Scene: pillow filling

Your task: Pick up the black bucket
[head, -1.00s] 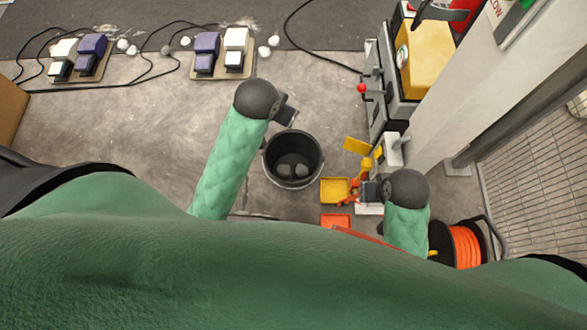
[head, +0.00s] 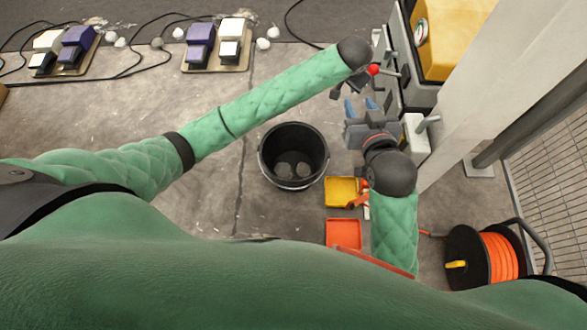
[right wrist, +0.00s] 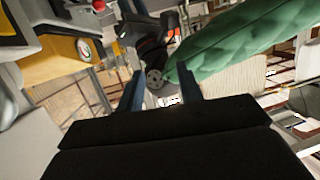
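The black bucket (head: 293,185) stands upright on the concrete floor in the middle of the head view, with a few pale lumps at its bottom. Neither gripper touches it. My left gripper (head: 341,88) is up and right of the bucket, beside the machine's red-knobbed lever; its fingers are too small and dark to judge. It also shows in the right wrist view (right wrist: 152,60). My right gripper (head: 361,106) is right of the bucket, its two blue fingers pointing up the picture. In the right wrist view (right wrist: 160,92) these fingers are apart with nothing between them.
A grey and yellow machine (head: 448,40) and a pale post (head: 500,95) stand at the right. A yellow tray (head: 341,191) and an orange tray (head: 343,233) lie right of the bucket. An orange cable reel (head: 500,258) is lower right. Foot pedals (head: 228,48) lie at the back.

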